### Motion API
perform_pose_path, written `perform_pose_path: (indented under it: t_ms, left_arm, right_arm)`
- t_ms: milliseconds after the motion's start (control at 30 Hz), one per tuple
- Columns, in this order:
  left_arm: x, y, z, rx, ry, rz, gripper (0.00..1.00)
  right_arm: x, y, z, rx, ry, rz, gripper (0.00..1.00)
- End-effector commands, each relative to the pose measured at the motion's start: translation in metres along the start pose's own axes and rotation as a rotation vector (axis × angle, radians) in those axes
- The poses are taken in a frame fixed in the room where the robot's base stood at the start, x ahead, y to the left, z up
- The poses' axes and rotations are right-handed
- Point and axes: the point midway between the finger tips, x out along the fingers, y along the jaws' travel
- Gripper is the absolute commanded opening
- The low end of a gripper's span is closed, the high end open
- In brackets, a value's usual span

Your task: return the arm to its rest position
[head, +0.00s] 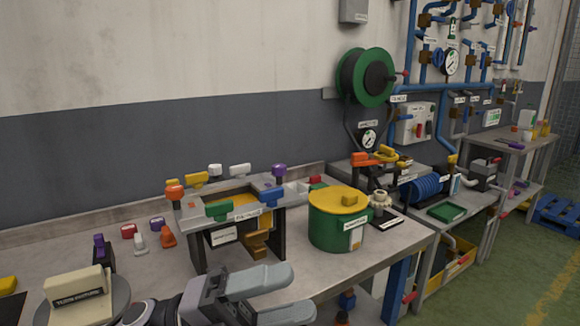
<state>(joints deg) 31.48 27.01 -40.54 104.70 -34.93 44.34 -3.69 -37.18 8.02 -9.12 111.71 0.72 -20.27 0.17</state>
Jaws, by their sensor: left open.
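My left gripper (298,292) is at the bottom centre, over the front of the grey workbench (290,260). Its two grey fingers point right and are spread apart, with nothing between them. Only the wrist end of my left arm shows, low in the picture. My right gripper is not in view.
A rack (189,215) with coloured handles stands behind the gripper. A green pot (322,231) with a yellow lid stands to its right. A cream labelled block (75,290) sits on a round turntable (122,297) at lower left. Blue pipes (408,50) run up the wall.

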Motion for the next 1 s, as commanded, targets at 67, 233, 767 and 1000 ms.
perform_pose_path:
  t_ms: [67,233,767,1000]
  left_arm:
    - [-0.012,0.009,0.011,-0.114,-0.148,-0.076,0.64]
    - [-0.052,0.038,0.034,-0.348,-0.472,-0.2,0.64]
    - [-0.259,0.216,-0.047,-1.138,-1.522,-0.365,0.64]
    - [-0.313,0.263,-0.131,-1.374,-1.83,-0.36,0.64]
  right_arm:
    - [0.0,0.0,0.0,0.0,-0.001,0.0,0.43]
    - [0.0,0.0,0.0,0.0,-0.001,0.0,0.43]
    - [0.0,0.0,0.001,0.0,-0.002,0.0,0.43]
    - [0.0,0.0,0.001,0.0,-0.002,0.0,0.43]
